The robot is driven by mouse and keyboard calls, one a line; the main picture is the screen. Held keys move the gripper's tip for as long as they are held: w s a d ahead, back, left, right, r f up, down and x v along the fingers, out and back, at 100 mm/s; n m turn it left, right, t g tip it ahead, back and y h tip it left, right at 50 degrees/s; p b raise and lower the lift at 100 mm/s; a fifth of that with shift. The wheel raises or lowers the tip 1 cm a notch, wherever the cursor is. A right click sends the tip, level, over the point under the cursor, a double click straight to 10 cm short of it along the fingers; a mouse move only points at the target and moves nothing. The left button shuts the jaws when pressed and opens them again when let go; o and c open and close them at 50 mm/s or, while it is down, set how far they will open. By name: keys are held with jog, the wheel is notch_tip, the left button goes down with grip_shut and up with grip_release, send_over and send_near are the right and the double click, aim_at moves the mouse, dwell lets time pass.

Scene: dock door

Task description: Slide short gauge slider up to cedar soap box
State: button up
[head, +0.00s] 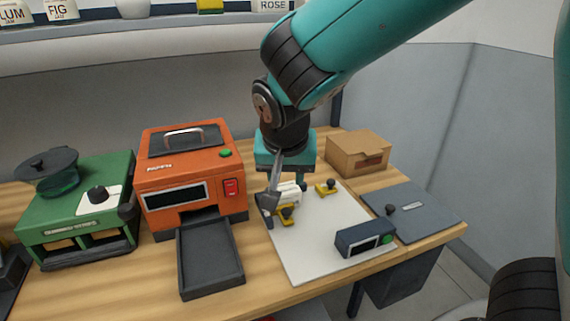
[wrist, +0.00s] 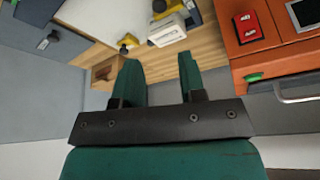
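A small white box (head: 290,192), likely the soap box, lies at the far left of a pale board (head: 309,245); its label is unreadable. A yellow slider piece with a dark knob (head: 286,213) is in front of it, and another yellow piece (head: 327,187) is to its right. Which is the short gauge slider I cannot tell. The wrist view shows the white box (wrist: 167,32), one yellow piece (wrist: 128,41) and another (wrist: 161,9) beyond the fingers. My gripper (wrist: 160,70) is open and empty, above and behind the white box; my arm partly hides that corner.
An orange oven-like machine (head: 190,175) with a dark tray (head: 209,258) stands left of the board, a green stove (head: 75,212) further left. A brown carton (head: 358,152) is behind right, a grey plate (head: 425,212) and a navy device (head: 364,240) at right.

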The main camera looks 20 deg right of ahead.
jog(key=shift+v, duration=1.4)
jog(key=s+a+r+n+g+y, duration=0.1)
jog(key=s+n+g+y, duration=0.3)
jog(key=s+n, duration=0.7)
jog(key=s+a+y, duration=0.1)
jog(key=s+y, duration=0.1)
jog(key=s, duration=0.6)
jog(key=shift+r+n, duration=0.3)
jog(key=shift+n, duration=0.1)
jog(key=shift+w+d, duration=0.1)
